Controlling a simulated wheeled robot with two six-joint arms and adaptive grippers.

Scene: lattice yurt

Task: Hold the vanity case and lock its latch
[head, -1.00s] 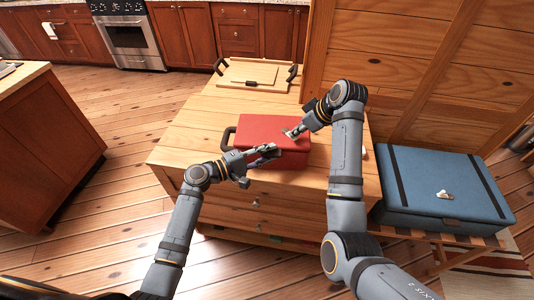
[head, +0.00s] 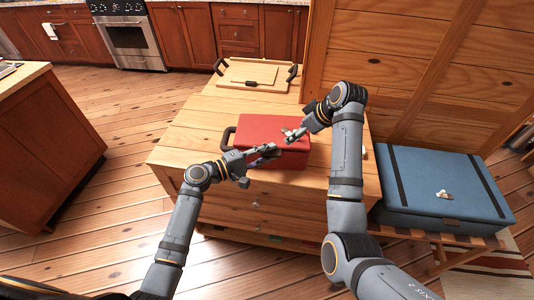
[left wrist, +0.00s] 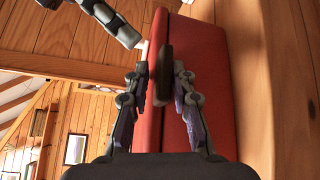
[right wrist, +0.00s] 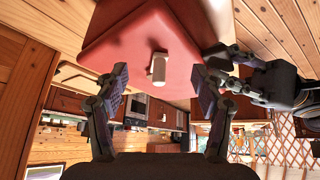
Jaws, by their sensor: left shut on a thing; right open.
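The red vanity case (head: 270,128) lies closed on the wooden chest of drawers. A dark handle (head: 229,138) shows at its left side. My left gripper (head: 277,150) is in front of the case. In the left wrist view its fingers close around a dark bar-like handle part (left wrist: 165,72) against the red side. My right gripper (head: 290,135) is over the case, coming from the right. In the right wrist view its open fingers point at a pale knob-like latch (right wrist: 159,68) on the red face, which stands between and ahead of the fingertips, apparently untouched.
A wooden tray (head: 256,76) with dark handles sits behind the case on the chest top (head: 190,135). A blue case (head: 435,180) with dark straps stands at the right. A wooden wall panel rises at the back right. Bare chest top lies left of the red case.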

